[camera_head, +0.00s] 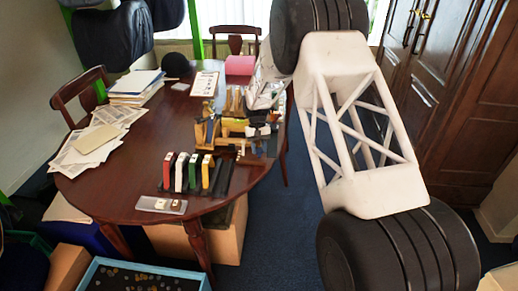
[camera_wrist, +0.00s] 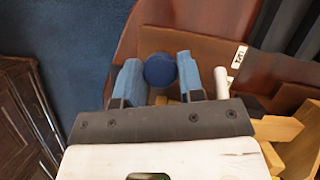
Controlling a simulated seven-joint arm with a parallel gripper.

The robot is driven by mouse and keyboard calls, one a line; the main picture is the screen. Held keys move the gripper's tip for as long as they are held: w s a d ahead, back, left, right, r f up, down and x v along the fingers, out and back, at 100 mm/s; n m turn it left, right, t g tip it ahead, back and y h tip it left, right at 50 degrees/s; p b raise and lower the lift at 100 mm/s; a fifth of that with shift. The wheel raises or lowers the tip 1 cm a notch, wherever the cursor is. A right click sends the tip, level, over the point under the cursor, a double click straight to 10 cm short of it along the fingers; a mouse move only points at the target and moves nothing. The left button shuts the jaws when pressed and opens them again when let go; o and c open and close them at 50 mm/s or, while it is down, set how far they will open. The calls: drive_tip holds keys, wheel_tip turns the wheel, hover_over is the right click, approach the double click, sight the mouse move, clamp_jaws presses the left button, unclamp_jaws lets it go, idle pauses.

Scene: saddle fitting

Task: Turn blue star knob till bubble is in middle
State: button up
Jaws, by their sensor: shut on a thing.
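The blue star knob (camera_wrist: 160,66) shows in the wrist view as a dark blue rounded piece. My gripper (camera_wrist: 159,77) has its two blue-padded fingers on either side of the knob and is shut on it. The fingers hide the knob's sides, and its star outline cannot be made out. In the head view my gripper is small and partly hidden by my arm, over the right edge of the table, and the knob cannot be made out there. I cannot make out a bubble or level vial in either view.
Wooden and yellow fixtures (camera_head: 234,124) crowd the right side of the round table (camera_head: 128,188). Coloured upright blocks (camera_head: 193,173) stand near its front edge, with a small tray (camera_head: 161,205) beside them. Papers (camera_head: 97,138) lie at left. A white peg (camera_wrist: 221,82) stands close to the right finger.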

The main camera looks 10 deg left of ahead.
drive_tip(key=o, duration=0.9)
drive_tip(key=shift+v, duration=3.9)
